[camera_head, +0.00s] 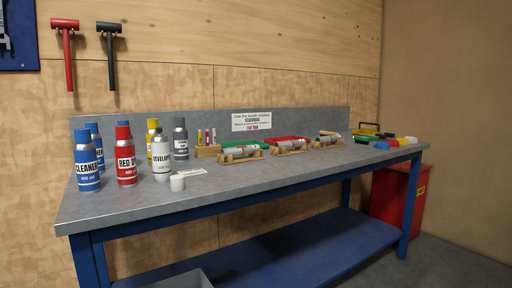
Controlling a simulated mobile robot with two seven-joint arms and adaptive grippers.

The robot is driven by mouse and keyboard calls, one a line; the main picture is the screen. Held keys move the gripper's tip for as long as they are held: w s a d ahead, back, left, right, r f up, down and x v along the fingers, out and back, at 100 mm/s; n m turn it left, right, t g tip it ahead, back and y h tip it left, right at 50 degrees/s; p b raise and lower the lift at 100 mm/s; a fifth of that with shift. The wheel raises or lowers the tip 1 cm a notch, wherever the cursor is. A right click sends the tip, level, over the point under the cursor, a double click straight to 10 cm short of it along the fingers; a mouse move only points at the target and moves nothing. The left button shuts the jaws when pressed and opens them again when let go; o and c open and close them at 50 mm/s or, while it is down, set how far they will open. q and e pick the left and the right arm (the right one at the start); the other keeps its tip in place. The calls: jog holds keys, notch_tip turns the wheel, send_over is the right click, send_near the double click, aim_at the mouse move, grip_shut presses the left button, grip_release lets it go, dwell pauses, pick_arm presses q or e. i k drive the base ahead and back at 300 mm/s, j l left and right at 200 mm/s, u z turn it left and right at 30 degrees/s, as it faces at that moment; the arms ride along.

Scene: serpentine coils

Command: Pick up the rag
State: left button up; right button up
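I cannot make out a rag for certain. A small cluster of coloured items lies at the right end of the workbench (240,193). In it are a green piece (365,131), a blue piece (381,145), a red piece (393,143) and a white piece (411,139). They are too small to tell whether any is cloth. Neither of my grippers is in view.
Labelled cans, including a blue cleaner can (86,163) and a red can (126,160), stand at the bench's left. Wooden cradles holding cylinders (240,152) fill the middle back. A red bin (388,202) stands beyond the right end. The front strip is mostly clear.

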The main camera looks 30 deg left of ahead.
aim_at(412, 140)
jog(key=i+l+z, duration=0.2)
jog(key=i, duration=0.15)
jog(key=i+l+z, duration=0.2)
jog(key=i, duration=0.15)
jog(key=i+z, duration=0.5)
jog(key=i, duration=1.1)
jog(key=i+l+u, duration=0.1)
jog(key=i+u, duration=0.15)
jog(key=i, duration=0.25)
jog(key=i+l+u, duration=0.25)
jog(key=i, duration=0.2)
jog(key=i+l+u, duration=0.25)
jog(key=i, duration=0.25)
jog(key=j, duration=0.1)
